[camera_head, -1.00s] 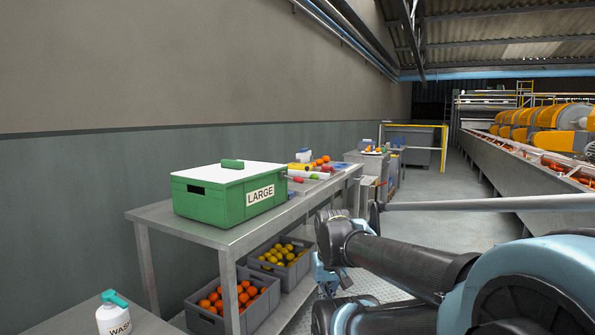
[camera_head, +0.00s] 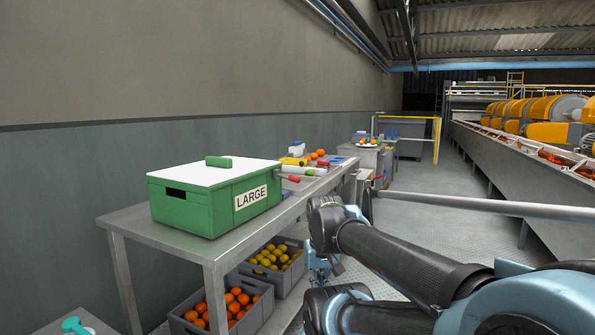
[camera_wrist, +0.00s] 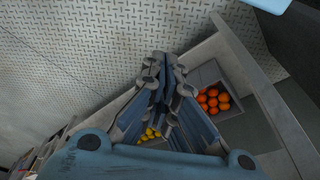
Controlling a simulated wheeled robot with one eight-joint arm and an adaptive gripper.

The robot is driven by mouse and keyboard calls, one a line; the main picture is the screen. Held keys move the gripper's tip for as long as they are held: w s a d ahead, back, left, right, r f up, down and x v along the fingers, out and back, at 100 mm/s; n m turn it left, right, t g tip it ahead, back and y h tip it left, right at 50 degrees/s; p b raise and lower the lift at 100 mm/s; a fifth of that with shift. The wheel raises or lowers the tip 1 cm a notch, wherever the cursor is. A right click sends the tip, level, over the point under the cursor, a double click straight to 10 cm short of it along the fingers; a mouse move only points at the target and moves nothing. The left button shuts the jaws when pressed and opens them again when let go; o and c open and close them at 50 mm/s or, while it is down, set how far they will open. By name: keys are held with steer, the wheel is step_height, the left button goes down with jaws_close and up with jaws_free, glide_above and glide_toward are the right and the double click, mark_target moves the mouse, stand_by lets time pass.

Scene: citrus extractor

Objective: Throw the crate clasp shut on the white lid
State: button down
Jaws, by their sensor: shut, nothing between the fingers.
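A green crate (camera_head: 215,207) marked LARGE stands on a grey metal table. Its white lid (camera_head: 190,174) lies on top, with a green block (camera_head: 218,161) on it that may be the handle or the clasp; I cannot tell which. No other clasp can be made out. My gripper (camera_wrist: 163,58) is shut and empty in the wrist view, over the floor and the lower shelf. In the head view my arm stands to the right of the table, apart from the crate, and the gripper is mostly hidden behind its links.
The metal table (camera_head: 150,233) has bottles and fruit at its far end. Below are a crate of oranges (camera_head: 262,309) and a crate of lemons (camera_head: 296,277). A horizontal rail (camera_head: 470,206) runs at right. A teal-capped bottle (camera_head: 74,326) shows at lower left.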

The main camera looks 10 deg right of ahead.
steer(key=w+r+m, duration=0.2)
steer(key=w+r, duration=0.7)
steer(key=r, duration=0.3)
steer(key=w+r+m, duration=0.2)
steer(key=w+r, duration=0.6)
steer(key=r, duration=0.4)
step_height(320, 180, up, 15)
steer(key=m+g+y, duration=0.1)
steer(key=m+y, duration=0.1)
steer(key=m, duration=0.2)
glide_above(289, 177)
steer(key=d, duration=0.5)
steer(key=s+x, duration=0.1)
steer(key=x, duration=1.2)
steer(key=shift+d+f, duration=0.2)
steer(key=shift+d, duration=0.1)
steer(key=shift+a, duration=0.1)
steer(key=shift+f, duration=0.1)
